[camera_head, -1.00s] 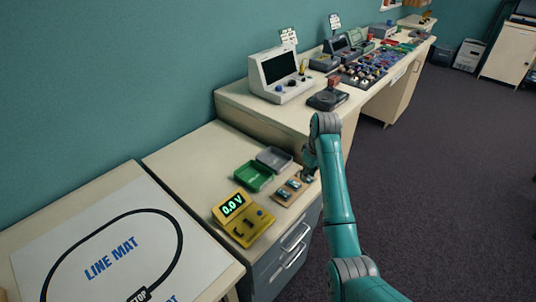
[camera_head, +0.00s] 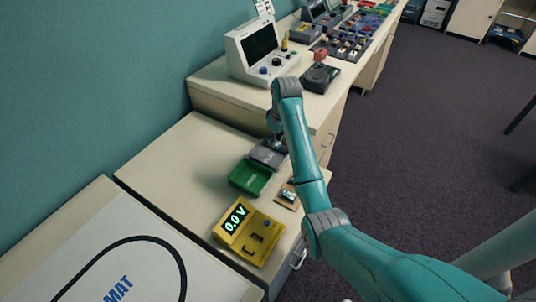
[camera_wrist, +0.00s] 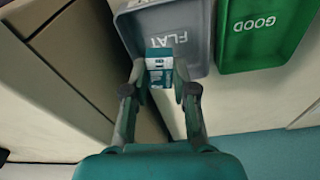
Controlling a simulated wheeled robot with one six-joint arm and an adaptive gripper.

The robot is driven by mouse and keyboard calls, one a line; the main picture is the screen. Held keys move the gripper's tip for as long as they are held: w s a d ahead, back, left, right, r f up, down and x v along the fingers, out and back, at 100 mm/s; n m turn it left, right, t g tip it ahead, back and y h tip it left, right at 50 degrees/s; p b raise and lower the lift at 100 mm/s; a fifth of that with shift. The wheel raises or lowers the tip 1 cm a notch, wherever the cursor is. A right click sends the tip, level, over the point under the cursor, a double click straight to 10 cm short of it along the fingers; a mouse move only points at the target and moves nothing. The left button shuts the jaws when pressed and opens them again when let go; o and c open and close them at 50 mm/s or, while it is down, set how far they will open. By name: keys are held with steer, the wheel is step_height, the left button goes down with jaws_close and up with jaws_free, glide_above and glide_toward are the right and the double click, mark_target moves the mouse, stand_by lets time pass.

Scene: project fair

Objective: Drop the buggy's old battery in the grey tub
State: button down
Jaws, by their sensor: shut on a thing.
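My gripper (camera_wrist: 159,84) is shut on a small teal-and-white battery (camera_wrist: 159,64), as the wrist view shows. The battery is over the near part of the grey tub (camera_wrist: 199,22), which is marked FLAT. I cannot tell how high it is above the tub's floor. In the head view, my gripper (camera_head: 275,128) is at the far edge of the grey tub (camera_head: 264,156), and the battery is hidden there. The buggy cannot be made out.
A green tub (camera_head: 244,184) marked GOOD (camera_wrist: 264,24) stands beside the grey one. A wooden board (camera_head: 282,201) with a small battery-like block lies nearer. A yellow meter (camera_head: 248,231) reads 0.0 V. A higher bench with a monitor stands behind.

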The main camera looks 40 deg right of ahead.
steer(key=shift+f, duration=1.85)
steer(key=c, duration=0.8)
jaws_free()
steer(key=shift+c, duration=0.2)
